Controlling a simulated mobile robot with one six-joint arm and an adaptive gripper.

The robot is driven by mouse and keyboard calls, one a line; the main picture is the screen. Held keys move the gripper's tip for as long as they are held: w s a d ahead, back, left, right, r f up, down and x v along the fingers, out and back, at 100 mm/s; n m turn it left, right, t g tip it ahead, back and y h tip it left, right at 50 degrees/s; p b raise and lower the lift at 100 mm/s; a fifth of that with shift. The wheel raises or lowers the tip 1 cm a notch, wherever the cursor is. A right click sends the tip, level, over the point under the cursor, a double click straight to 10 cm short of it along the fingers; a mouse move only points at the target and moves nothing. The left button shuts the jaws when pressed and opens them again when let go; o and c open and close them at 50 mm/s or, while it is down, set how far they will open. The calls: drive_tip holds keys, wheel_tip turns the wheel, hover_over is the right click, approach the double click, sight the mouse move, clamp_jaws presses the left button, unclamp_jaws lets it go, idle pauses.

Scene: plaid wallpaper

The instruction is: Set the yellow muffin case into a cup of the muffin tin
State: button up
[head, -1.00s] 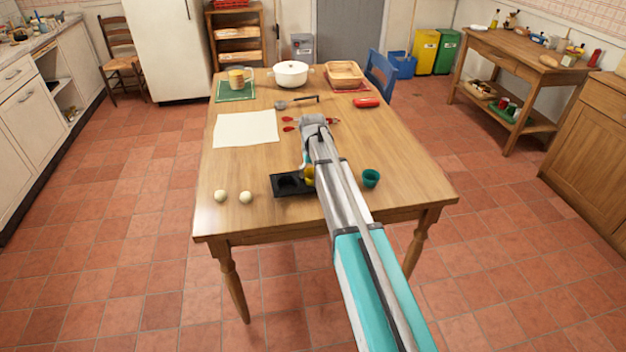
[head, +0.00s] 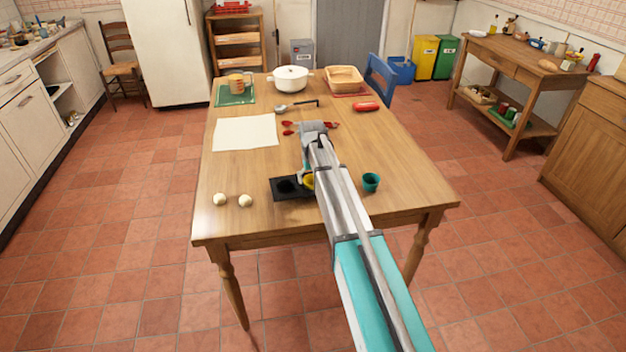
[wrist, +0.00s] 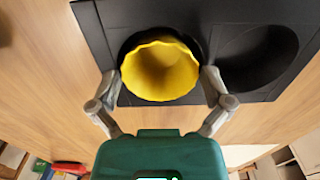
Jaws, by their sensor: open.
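The yellow muffin case (wrist: 160,72) sits in the left cup of the black muffin tin (wrist: 200,22) in the wrist view, with its rim standing above the tin and the cup's dark edge showing around it. My gripper (wrist: 161,78) is open, one finger on each side of the case; whether the fingers touch it I cannot tell. The tin's other cup (wrist: 258,55) is empty. In the head view, the tin (head: 291,195) lies near the table's front, and the case (head: 308,182) shows partly behind my arm. My fingers are hidden there.
A teal cup (head: 371,182) stands right of my arm. Two pale balls (head: 245,200) lie left of the tin. A white sheet (head: 245,132), red spoons (head: 287,128) and a white pot (head: 291,78) are farther back.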

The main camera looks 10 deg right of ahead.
drive_tip(key=shift+r, duration=0.15)
wheel_tip(320, 180, up, 12)
drive_tip(key=p, duration=1.2)
idle(0.9)
drive_tip(key=s, duration=2.9)
drive_tip(key=shift+m, duration=0.3)
